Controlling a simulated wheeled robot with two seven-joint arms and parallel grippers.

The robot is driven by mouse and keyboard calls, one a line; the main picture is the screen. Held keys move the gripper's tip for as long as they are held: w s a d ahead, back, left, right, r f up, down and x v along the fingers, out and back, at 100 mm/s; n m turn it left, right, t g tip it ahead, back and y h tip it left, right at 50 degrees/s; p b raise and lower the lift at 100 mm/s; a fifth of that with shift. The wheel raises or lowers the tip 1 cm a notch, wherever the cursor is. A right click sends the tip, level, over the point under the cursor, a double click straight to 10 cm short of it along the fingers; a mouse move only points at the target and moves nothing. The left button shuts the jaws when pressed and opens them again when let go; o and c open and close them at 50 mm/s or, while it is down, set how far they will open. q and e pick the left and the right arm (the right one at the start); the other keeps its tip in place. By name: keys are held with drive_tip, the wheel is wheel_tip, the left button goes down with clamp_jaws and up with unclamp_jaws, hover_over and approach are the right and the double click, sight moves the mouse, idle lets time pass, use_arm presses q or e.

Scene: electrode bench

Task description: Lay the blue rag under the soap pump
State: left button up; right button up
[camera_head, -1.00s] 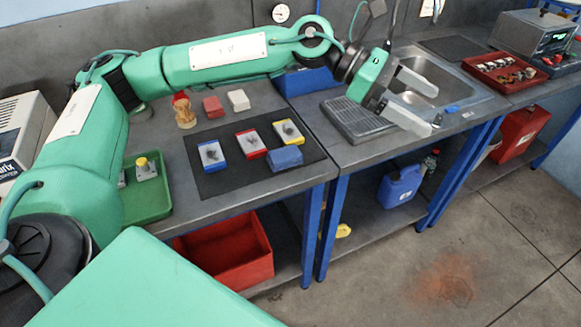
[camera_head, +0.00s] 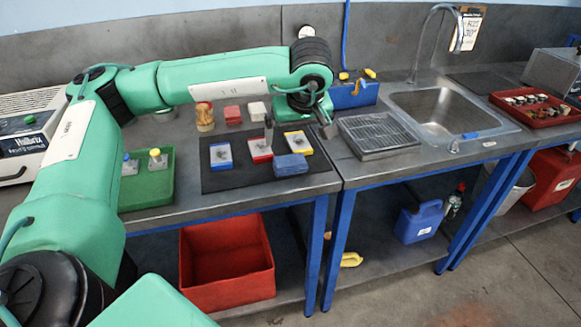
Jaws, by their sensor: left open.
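A blue folded pad (camera_head: 291,165), which looks like the rag, lies at the front right of the dark mat. My left gripper (camera_head: 299,138) is open and empty, pointing down just behind and above the pad, its two fingers apart over the right part of the mat. I cannot pick out a soap pump for certain in this view. My right gripper is not in view.
The dark mat (camera_head: 222,181) also holds blue, red and yellow-edged blocks. A green tray (camera_head: 148,199) stands left. A drying grate (camera_head: 377,133) and a sink (camera_head: 440,108) lie right. A red tray (camera_head: 541,121) is far right.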

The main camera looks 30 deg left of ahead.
use_arm(q)
hover_over(290, 162)
drive_tip(key=d, duration=0.1)
drive_tip(key=f, duration=0.4)
drive_tip(key=s+f, duration=0.1)
drive_tip(key=f, duration=0.1)
drive_tip(key=shift+d+f, duration=0.2)
drive_tip(key=shift+f, duration=0.1)
drive_tip(key=p+x, duration=0.1)
drive_tip(key=x, duration=0.4)
drive_tip(key=shift+s+d, duration=0.2)
drive_tip(key=c, duration=1.1)
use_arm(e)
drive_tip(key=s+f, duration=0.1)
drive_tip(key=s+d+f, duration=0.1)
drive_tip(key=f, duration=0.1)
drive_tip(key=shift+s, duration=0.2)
use_arm(q)
drive_tip(key=shift+o, duration=0.2)
drive_tip(key=shift+r, duration=0.1)
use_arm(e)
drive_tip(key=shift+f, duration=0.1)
